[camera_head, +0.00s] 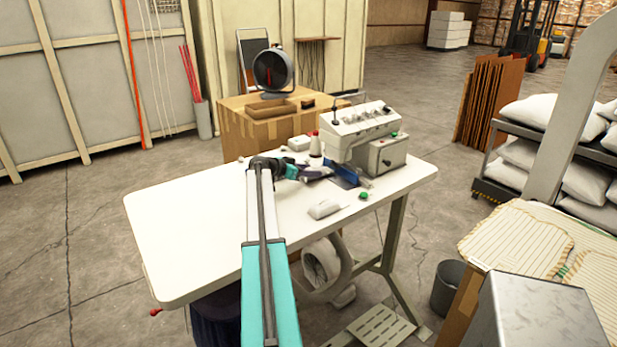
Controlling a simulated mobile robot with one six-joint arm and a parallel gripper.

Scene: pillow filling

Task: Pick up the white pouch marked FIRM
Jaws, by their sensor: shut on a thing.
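My gripper (312,173) is at the end of my arm, over the white table (180,220) and just left of the sewing machine. It is shut on a small pale thing (319,172), mostly hidden by the fingers and small in view. I cannot read any marking on it, so I cannot tell if it is the pouch marked FIRM. A white pouch-like thing (323,209) lies on the table in front of the gripper. Another small white thing (299,143) sits behind it. No FIRM lettering is readable on either.
The sewing machine (358,125) stands close to the right of my gripper, with a blue part (346,172) beside it. A white thread cone (316,150) stands behind the gripper. A green-topped item (364,196) lies at right. The table's left half is clear.

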